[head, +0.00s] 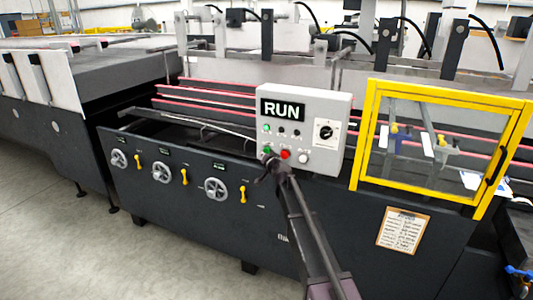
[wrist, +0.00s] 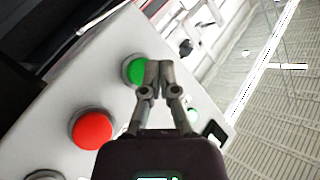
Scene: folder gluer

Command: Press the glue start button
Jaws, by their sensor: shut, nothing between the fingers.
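A light grey control box (head: 333,136) stands on the dark machine's front and bears a RUN sign (head: 283,110). Along its lower edge are a green button (head: 266,150), a red button (head: 285,154) and a pale button (head: 303,157). The button labels are too small to read. My gripper (head: 268,166) is shut and empty, close to the box's lower left corner. In the wrist view, my fingertips (wrist: 158,72) partly cover the right side of the green button (wrist: 134,70). I cannot tell whether they touch it. The red button (wrist: 91,129) lies to their lower left.
The box also has a round black knob (head: 326,131) and small indicators. A yellow-framed guard (head: 372,130) stands to the right. Handwheels (head: 216,189) and yellow handles (head: 184,177) line the machine's front at left. Open floor (head: 60,240) lies at the lower left.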

